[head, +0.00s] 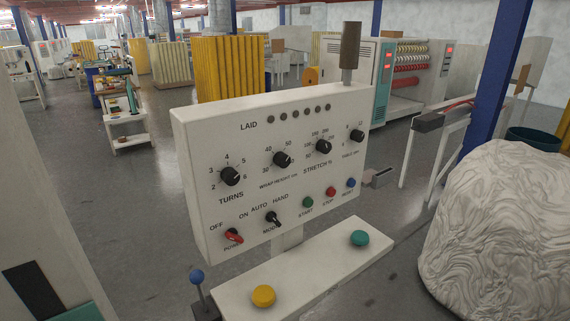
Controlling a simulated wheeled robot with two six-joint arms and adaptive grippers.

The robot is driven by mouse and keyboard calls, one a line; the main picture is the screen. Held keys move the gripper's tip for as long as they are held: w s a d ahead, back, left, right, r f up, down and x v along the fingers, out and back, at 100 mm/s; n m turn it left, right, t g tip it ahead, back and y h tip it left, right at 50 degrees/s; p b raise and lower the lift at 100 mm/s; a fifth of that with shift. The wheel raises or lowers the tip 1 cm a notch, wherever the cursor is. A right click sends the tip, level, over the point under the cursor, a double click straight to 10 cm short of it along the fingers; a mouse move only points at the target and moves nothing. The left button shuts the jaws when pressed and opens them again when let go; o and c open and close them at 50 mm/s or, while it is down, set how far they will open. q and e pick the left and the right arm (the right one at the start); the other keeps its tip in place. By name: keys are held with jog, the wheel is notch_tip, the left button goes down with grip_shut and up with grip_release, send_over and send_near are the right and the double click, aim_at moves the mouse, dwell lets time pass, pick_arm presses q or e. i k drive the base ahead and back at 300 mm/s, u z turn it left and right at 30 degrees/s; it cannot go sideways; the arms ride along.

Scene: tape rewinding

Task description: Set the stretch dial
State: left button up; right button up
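The stretch dial (323,147) is a black knob on the upper row of a white control panel (185,150), right of the middle. "STRETCH %" is printed below it and numbers ring its upper side. Its exact setting is too small to read. To its left are the wrap height dial (282,159) and the turns dial (230,176); to its right is another black dial (357,136). The red power knob (234,236) and black mode knob (273,218) sit in the lower row. Neither of my grippers is in view.
Start (308,202), stop (331,191) and blue (351,183) buttons sit at the panel's lower right. A shelf (315,280) below carries yellow and green buttons. A blue-knobbed lever (197,277) stands lower left. A large wrapped white bulk (500,240) fills the right. Space before the dials looks clear.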

aim_at(323, 146)
jog(key=z, duration=0.1)
jog(key=k, duration=0.15)
jog(key=z, duration=1.3)
jog(key=i, duration=0.55)
jog(key=u, duration=0.15)
